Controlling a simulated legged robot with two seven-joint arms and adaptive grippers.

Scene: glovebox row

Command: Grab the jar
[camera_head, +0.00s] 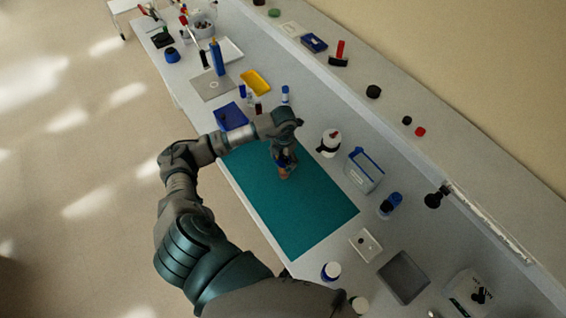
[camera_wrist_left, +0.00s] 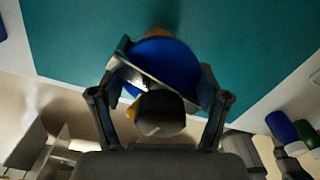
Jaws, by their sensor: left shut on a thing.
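The jar looks brown with a blue top; its brown side (camera_head: 283,173) shows just below my left gripper (camera_head: 285,158) in the head view, over the teal mat (camera_head: 310,212). In the left wrist view the round blue top (camera_wrist_left: 165,58) sits between the two fingers of my left gripper (camera_wrist_left: 160,88), with a bit of brown beyond it. The left gripper is shut on the jar. The fingers hide much of the jar, and I cannot tell whether its base touches the mat. My right gripper is not in view.
A white bottle with a dark band (camera_head: 329,142) and a clear blue-rimmed box (camera_head: 363,170) stand right of the mat. A blue tray (camera_head: 231,117) and yellow tray (camera_head: 256,82) lie beyond it. The mat around the jar looks clear.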

